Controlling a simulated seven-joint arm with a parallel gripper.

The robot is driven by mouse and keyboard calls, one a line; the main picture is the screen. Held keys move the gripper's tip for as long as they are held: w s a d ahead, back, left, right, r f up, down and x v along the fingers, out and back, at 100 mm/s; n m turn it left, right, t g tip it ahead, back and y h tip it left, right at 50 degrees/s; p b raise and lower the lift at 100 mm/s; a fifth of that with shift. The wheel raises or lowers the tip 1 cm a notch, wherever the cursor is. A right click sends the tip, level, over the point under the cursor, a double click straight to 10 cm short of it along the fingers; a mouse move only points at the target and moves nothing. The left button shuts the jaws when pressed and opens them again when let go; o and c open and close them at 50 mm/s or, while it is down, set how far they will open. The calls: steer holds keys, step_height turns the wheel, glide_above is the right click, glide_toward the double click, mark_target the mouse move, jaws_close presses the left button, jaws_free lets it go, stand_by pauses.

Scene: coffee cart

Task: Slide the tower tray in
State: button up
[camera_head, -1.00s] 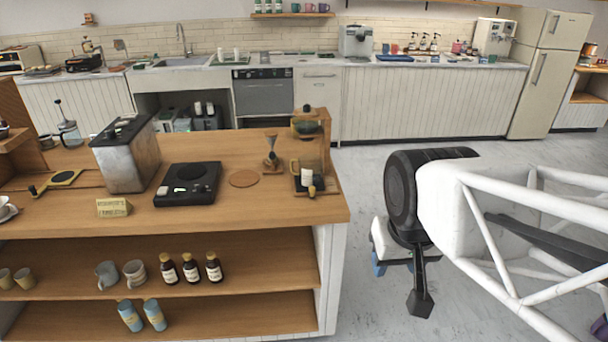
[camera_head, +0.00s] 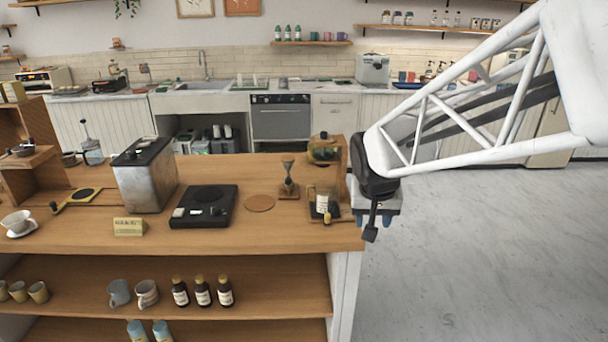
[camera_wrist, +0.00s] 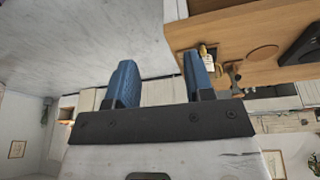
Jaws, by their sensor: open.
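A wooden tower (camera_head: 355,160) with a round glass vessel (camera_head: 324,148) near its top stands at the right end of the coffee cart. Near its foot is a glass vessel with a white-labelled bottle (camera_head: 322,204); a tray under them cannot be made out clearly. My gripper (camera_head: 372,222) hangs just right of the cart's end, its blue fingers apart and empty. In the wrist view, the gripper (camera_wrist: 160,78) shows spread fingers, with the labelled bottle (camera_wrist: 209,60) beyond the right finger.
The cart top (camera_head: 270,232) also holds an hourglass-shaped dripper (camera_head: 288,175), a round cork mat (camera_head: 259,203), a black scale (camera_head: 204,206) and a metal box (camera_head: 146,175). Bottles and mugs stand on the shelf below. The floor (camera_head: 480,250) right of the cart is clear.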

steer(key=w+a+f, duration=0.1)
steer(key=w+f, duration=0.2)
steer(key=w, duration=0.5)
steer(key=w+a+f, duration=0.2)
steer(key=w+f, duration=0.1)
steer(key=w, duration=0.5)
steer(key=m+t, duration=0.1)
glide_toward(327, 214)
step_height(327, 214, down, 3)
steer(key=shift+w+d+r, duration=0.15)
steer(key=shift+w, duration=0.2)
steer(key=shift+x, duration=3.9)
jaws_close()
